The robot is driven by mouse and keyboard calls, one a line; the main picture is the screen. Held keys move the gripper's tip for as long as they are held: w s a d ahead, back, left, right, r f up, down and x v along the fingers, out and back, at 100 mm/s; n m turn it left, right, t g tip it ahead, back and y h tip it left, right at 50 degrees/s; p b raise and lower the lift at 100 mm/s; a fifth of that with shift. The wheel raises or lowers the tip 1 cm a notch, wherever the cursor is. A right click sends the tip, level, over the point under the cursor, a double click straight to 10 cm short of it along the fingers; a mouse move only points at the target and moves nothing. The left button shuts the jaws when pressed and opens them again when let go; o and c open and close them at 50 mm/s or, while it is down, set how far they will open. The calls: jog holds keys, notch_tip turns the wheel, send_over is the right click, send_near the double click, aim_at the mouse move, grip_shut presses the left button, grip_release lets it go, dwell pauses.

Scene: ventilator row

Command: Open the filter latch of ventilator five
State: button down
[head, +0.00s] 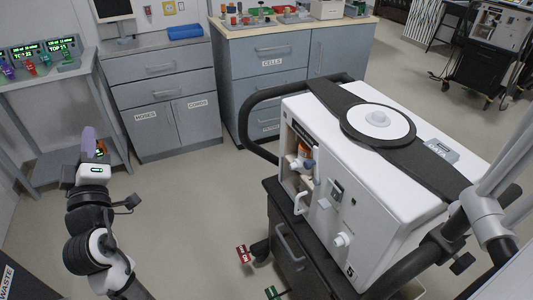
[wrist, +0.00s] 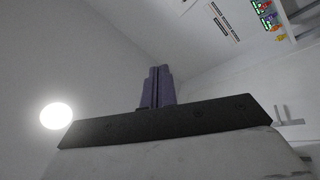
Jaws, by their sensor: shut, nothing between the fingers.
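The ventilator (head: 385,185) is a white box marked 5 on a dark cart at the right in the head view. Its left-facing side has a recess holding an orange and white part (head: 305,158). A small white handle (head: 301,203) sits below the recess, and white knobs are to its right. I cannot tell which part is the filter latch. My gripper (head: 89,138) is far left of the ventilator, raised above the floor and touching nothing. Its purple fingers are shut and empty; in the wrist view they (wrist: 157,88) point up toward wall and ceiling.
A black rail (head: 262,100) curves around the ventilator's far left side. Grey cabinets (head: 165,95) and a blue-fronted counter (head: 270,75) stand behind. A shelf table (head: 48,75) is at the left. Open floor (head: 190,210) lies between my arm and the cart.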

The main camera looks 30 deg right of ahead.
aim_at(314, 168)
jog(key=d+f+m+g+h+p, duration=0.1)
jog(key=d+f+g+h, duration=0.35)
jog(key=d, duration=0.45)
jog(key=d+f+m+g+h, duration=0.1)
jog(key=d+f+g+h, duration=0.3)
jog(key=d, duration=0.4)
jog(key=s+d+f+m+g+h+p, duration=0.1)
jog(key=s+d+f+g, duration=0.1)
jog(key=d, duration=0.6)
jog(key=s+d+f+m+g+h+p, duration=0.1)
jog(key=s+d+f+g+h+p, duration=0.1)
jog(key=d, duration=0.6)
jog(key=s+d+f+g+h+p, duration=0.1)
jog(key=s+d+g, duration=0.3)
jog(key=d, duration=0.4)
jog(key=shift+s+f+m+h+p, duration=0.4)
jog(key=shift+s+f+h, duration=0.15)
jog(key=shift+s+h, duration=0.3)
